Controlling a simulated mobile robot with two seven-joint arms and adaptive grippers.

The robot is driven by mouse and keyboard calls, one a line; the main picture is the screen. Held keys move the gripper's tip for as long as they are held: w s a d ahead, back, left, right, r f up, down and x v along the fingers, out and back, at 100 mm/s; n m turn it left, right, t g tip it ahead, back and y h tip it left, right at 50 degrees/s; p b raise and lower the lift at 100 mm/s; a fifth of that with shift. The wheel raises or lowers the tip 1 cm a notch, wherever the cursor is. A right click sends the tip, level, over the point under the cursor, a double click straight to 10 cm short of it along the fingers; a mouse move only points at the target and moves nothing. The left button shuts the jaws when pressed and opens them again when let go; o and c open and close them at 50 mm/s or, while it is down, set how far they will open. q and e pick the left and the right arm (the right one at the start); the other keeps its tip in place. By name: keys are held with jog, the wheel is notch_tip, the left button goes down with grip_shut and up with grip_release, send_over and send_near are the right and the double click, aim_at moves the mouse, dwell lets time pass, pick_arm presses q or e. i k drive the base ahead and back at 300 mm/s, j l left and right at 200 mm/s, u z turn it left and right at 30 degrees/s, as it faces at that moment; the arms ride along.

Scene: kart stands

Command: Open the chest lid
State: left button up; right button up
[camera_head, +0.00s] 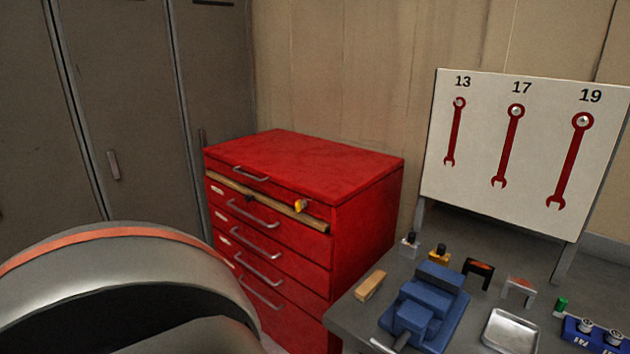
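A red tool chest (362,235) with several drawers stands against the wall in the middle of the head view. Its flat red lid (305,163) lies down on top, with a metal handle (251,173) on its front face. A small yellow item (301,206) sits at the front, right of the handle, by a wooden strip (265,200) under the lid's front. A large grey rounded part of me with an orange band fills the lower left and hides the chest's lower left. Neither gripper shows in this view.
Grey lockers (120,100) stand at the left. A grey workbench (355,318) at the lower right carries a blue vise (425,307), a wooden block (370,286), a metal tray (511,331) and small tools. A white board (480,140) with red wrench outlines stands behind.

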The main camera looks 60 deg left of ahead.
aim_at(331, 173)
jog(key=u, duration=2.15)
